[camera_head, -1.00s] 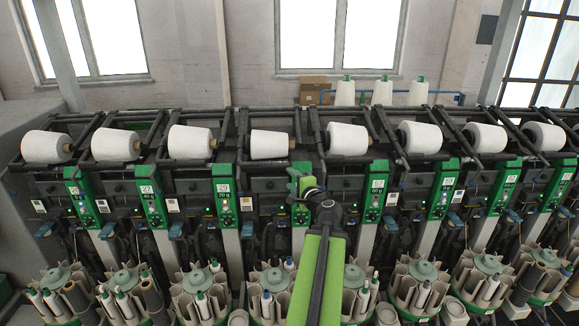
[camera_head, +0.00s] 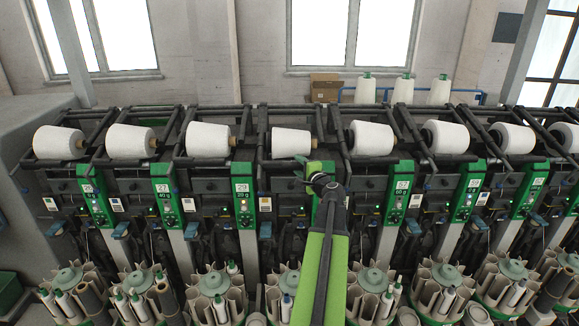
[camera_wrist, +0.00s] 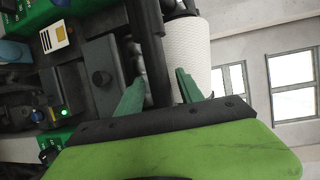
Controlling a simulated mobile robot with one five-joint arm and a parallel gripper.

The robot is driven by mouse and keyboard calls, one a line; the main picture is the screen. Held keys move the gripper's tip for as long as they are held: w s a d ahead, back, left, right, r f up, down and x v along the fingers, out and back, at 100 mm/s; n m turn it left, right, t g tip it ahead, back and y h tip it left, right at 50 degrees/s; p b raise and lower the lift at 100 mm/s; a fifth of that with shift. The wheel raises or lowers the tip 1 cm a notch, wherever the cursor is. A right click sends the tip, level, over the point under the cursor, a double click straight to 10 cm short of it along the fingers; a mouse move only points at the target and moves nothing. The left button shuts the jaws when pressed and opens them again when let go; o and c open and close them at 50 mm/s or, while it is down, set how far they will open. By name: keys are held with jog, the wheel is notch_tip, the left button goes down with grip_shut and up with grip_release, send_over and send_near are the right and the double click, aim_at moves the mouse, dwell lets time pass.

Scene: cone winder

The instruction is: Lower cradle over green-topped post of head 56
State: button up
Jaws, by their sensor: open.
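My gripper (camera_head: 312,170) is open, in front of the winder's upper frame, just below and right of a white cone (camera_head: 291,142) held at the top. In the wrist view its two green fingers (camera_wrist: 161,80) stand on either side of a dark bar (camera_wrist: 152,45), which looks like part of the cradle; whether they touch it I cannot tell. The same white cone (camera_wrist: 187,48) shows beside the bar, behind the right finger. A green-topped post (camera_head: 328,208) is mostly hidden behind my gripper and arm, and its number cannot be read.
Neighbouring green panels, such as the left one (camera_head: 240,203) and the right one (camera_head: 398,192), stand close on both sides. White cones line the top rail. Bobbin carousels (camera_head: 213,285) stand below. A cardboard box (camera_head: 325,88) is behind the machine.

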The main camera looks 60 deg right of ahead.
jog(key=shift+c, duration=0.4)
jog(key=shift+w, duration=0.15)
grip_shut()
jog(key=shift+a, duration=0.1)
dwell(0.8)
